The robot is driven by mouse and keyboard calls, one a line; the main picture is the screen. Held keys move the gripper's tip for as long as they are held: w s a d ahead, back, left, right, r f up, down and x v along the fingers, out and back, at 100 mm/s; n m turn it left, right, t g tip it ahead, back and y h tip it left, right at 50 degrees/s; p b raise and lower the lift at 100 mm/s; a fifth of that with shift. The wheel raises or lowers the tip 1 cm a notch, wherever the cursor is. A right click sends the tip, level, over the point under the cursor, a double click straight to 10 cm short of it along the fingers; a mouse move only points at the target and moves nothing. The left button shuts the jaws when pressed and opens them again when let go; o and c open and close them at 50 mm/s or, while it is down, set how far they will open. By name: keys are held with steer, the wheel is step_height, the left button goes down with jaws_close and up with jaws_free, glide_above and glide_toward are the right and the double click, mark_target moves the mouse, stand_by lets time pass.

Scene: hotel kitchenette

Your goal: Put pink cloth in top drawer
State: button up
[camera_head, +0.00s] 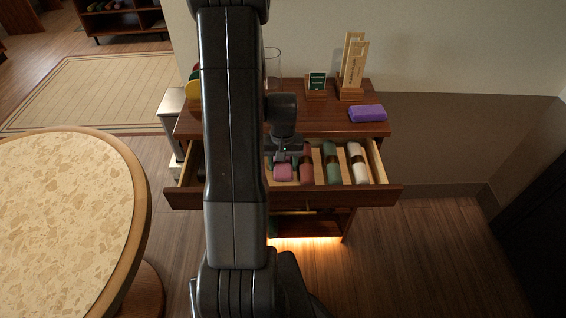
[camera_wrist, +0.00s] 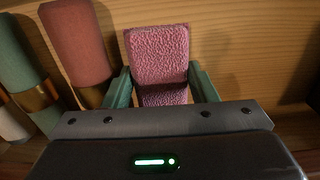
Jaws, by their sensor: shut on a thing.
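The pink cloth (camera_wrist: 158,58) is a textured, folded block between the two green fingers of my gripper (camera_wrist: 160,88) in the wrist view. My gripper is shut on it. In the head view the pink cloth (camera_head: 283,172) shows just below my gripper (camera_head: 284,158), inside the outline of the open top drawer (camera_head: 330,194). I cannot tell whether the cloth touches the drawer floor. My arm hides the left part of the drawer.
Rolled cloths lie in the drawer: a dark red one (camera_head: 306,172), a green one (camera_head: 331,165) and a white one (camera_head: 357,165). A purple block (camera_head: 367,113) and a wooden card holder (camera_head: 350,90) stand on the cabinet top. A round table (camera_head: 70,220) is at left.

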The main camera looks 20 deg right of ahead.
mark_target(283, 164)
steer(key=o, duration=0.8)
steer(key=shift+c, duration=0.2)
step_height(283, 164, up, 12)
steer(key=p, duration=0.1)
steer(key=shift+r, duration=0.15)
